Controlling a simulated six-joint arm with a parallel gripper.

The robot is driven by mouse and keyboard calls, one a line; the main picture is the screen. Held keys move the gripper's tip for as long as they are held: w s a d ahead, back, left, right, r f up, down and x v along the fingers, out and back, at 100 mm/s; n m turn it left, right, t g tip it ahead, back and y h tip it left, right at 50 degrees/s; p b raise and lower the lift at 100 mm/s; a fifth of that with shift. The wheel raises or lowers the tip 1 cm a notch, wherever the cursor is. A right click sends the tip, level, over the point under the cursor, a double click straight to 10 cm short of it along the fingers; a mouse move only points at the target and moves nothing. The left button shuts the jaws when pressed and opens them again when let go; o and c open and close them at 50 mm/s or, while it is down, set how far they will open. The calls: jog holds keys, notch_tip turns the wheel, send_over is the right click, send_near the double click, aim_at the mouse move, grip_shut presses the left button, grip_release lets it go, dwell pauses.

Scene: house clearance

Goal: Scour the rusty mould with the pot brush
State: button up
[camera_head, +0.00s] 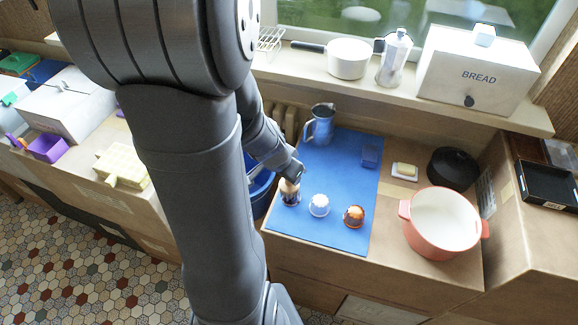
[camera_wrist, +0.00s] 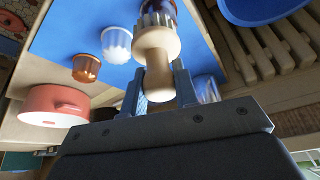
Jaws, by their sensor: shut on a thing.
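My gripper (camera_head: 291,176) is shut on the wooden handle of the pot brush (camera_head: 288,187), at the left side of the blue mat. In the wrist view the gripper (camera_wrist: 158,80) has a finger on each side of the pale handle, and the brush (camera_wrist: 157,46) has its bristles pointing away from me. A dark reddish-brown mould, apparently the rusty one (camera_head: 291,200), stands directly under the bristles; it also shows in the wrist view (camera_wrist: 168,5), mostly hidden by the brush. I cannot tell whether bristles and mould touch. A silvery mould (camera_head: 318,205) and a copper-coloured mould (camera_head: 353,216) stand to its right.
A red pot (camera_head: 441,238), butter dish (camera_head: 405,170) and black pot (camera_head: 453,168) stand to the right.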

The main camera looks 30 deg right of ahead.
jog(key=shift+x, duration=0.9)
jog(key=shift+c, duration=0.4)
jog(key=shift+w+d+f, duration=0.1)
jog(key=shift+w+d, duration=0.1)
jog(key=shift+w, duration=0.1)
jog(key=shift+c, duration=0.4)
jog(key=shift+w+d, duration=0.5)
jog(key=shift+d, duration=0.05)
jog(key=shift+w+d, duration=0.3)
jog(key=shift+w, duration=0.05)
jog(key=shift+s+a, duration=1.2)
jog(key=shift+w+d, duration=1.2)
jog(key=shift+s+a, duration=1.35)
jog(key=shift+w+d, duration=1.15)
jog(key=shift+d, duration=0.05)
jog(key=shift+w+d+f, duration=0.15)
jog(key=shift+w+d, duration=0.1)
jog(key=shift+w, duration=0.05)
jog(key=shift+s+a, duration=1.4)
jog(key=shift+r, duration=4.25)
